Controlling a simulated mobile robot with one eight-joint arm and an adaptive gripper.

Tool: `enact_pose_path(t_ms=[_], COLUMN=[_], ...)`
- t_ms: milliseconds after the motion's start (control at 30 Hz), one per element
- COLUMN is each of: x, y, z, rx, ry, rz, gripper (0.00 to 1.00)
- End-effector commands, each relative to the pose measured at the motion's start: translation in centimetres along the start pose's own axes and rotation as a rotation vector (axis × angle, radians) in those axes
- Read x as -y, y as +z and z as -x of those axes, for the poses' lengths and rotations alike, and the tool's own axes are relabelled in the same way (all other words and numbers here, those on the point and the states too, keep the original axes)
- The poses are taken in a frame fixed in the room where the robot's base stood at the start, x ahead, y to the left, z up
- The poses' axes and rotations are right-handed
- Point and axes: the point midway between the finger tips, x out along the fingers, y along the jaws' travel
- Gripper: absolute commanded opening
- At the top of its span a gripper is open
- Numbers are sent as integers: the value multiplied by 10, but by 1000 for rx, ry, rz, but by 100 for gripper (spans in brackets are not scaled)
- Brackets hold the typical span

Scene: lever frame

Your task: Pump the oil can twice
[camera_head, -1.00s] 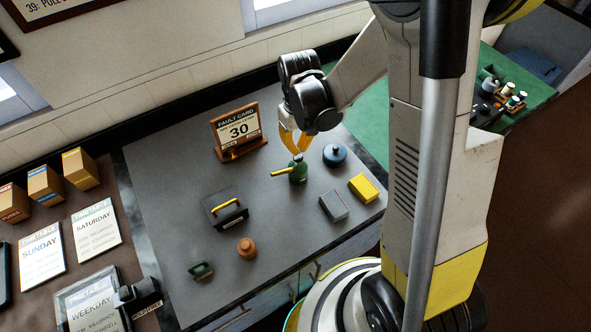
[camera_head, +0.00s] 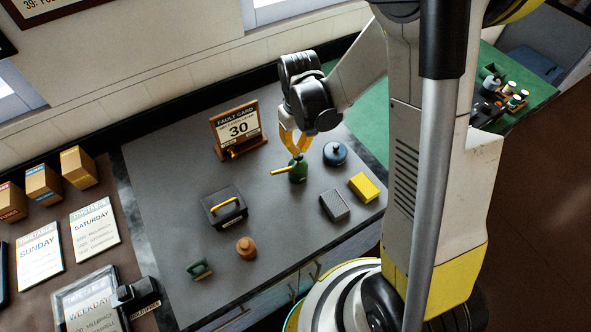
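The oil can (camera_head: 298,173) is a small green can with a yellow spout pointing left, standing upright on the grey worktop (camera_head: 170,225). My gripper (camera_head: 299,150), with yellow fingers, points down directly over the can's top. The fingertips are at or very near the top of the can. Whether they touch it, and how far apart they are, is too small to tell. The dark wrist hides part of the fingers.
A fault card stand (camera_head: 236,130) is left of the can. A blue round pot (camera_head: 334,154), a yellow block (camera_head: 363,187) and a grey block (camera_head: 334,205) are to the right. A black box (camera_head: 224,208) and a brown jar (camera_head: 246,248) are in front left.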

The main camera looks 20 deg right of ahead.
Motion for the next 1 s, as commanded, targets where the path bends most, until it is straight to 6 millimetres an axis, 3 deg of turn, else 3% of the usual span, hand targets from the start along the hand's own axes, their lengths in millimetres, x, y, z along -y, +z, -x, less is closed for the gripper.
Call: enact_pose_path(t_ms=[1000], x=[0], y=[0], z=[-38], rx=[0], ry=[0], rz=[0], gripper=[0])
